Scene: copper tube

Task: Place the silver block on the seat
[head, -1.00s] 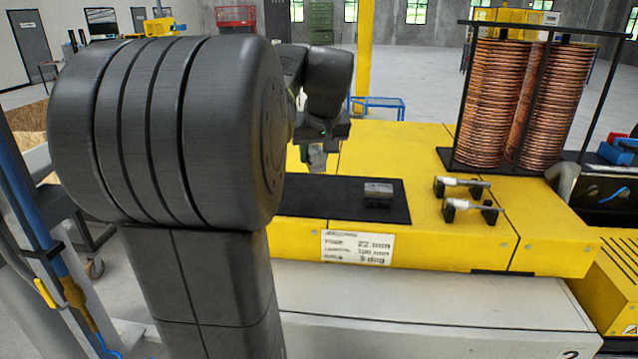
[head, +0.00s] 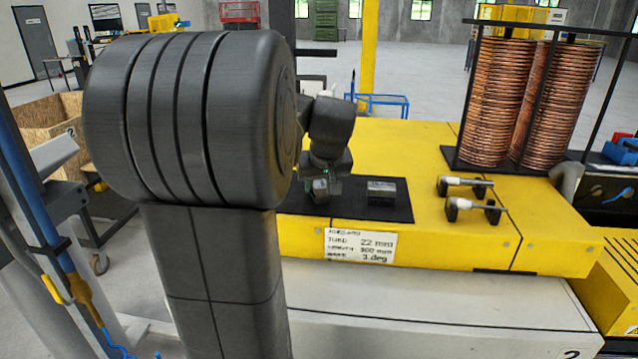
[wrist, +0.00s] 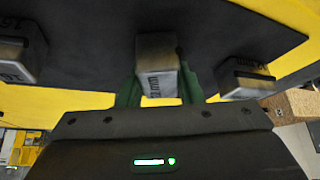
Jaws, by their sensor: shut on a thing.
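My gripper (wrist: 160,88) has green fingers shut on the sides of a silver block (wrist: 157,66) in the wrist view. This block has a dark printed label ending in "mm". In the head view my gripper (head: 320,190) is low over the black mat (head: 395,211), left of another silver block (head: 382,188). I cannot tell whether the held block touches the mat. The wrist view also shows one block on the left (wrist: 22,56) and one on the right (wrist: 246,78), both apart from my fingers. I cannot make out which part is the seat.
The mat lies on a yellow bench (head: 430,150). Two black brackets with silver pins (head: 468,183) stand right of the mat. A rack of copper tube coils (head: 500,100) stands behind them. A printed card (head: 360,245) is on the bench's front face.

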